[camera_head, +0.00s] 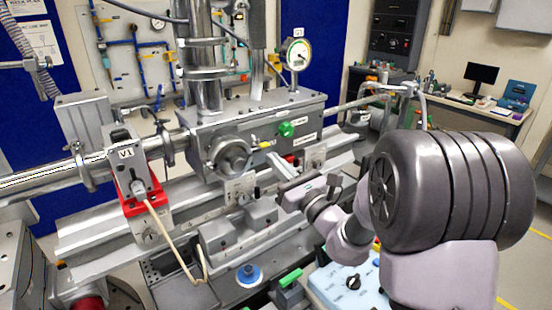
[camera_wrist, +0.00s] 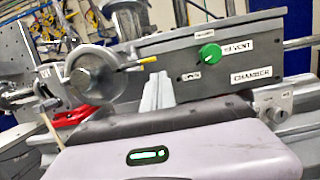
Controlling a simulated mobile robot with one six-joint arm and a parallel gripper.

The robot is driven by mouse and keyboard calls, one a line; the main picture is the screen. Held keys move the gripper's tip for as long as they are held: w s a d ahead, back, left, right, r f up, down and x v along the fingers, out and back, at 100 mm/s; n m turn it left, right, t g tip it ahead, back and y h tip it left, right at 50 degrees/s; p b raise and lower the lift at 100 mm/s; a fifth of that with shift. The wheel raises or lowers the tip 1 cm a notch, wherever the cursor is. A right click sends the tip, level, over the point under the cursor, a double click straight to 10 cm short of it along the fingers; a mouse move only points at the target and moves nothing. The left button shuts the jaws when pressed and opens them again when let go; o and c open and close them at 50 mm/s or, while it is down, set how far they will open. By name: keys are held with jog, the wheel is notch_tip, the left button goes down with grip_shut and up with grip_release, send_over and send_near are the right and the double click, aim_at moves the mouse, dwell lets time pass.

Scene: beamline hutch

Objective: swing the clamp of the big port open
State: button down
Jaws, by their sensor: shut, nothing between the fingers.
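The grey chamber (camera_head: 262,118) stands on the rail bench, with a big round port (camera_head: 229,156) on its near face. The port also shows at left in the wrist view (camera_wrist: 92,76). A clamp handle with a yellow tip (camera_wrist: 148,61) sticks out to the right of the port; its tip also shows in the head view (camera_head: 265,144). My gripper (camera_head: 271,157) is below and right of the handle. In the wrist view its pale fingers (camera_wrist: 157,88) are together, empty, and appear apart from the handle. How far the clamp is closed is hard to tell.
A green vent knob (camera_head: 286,129) sits on the chamber right of the port. A red-based valve unit (camera_head: 141,190) labelled V1 stands at left with a cable. A gauge (camera_head: 297,55) rises above the chamber. Rails and blocks lie below the port.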

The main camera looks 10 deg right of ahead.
jog(key=shift+r, duration=0.6)
jog(key=s+a+r+n+g+y, duration=0.1)
jog(key=a+r+n, duration=0.2)
jog(key=r+n, duration=0.4)
jog(key=s+a+r+n+g+y, duration=0.2)
jog(key=a+r+n, duration=0.1)
jog(key=r+n, duration=0.5)
jog(key=shift+a+r+n, duration=0.2)
jog(key=shift+a+n, duration=0.2)
jog(key=shift+n, duration=0.2)
jog(key=shift+g, duration=0.3)
jog(key=shift+w+b, duration=0.1)
jog(key=shift+b, duration=0.2)
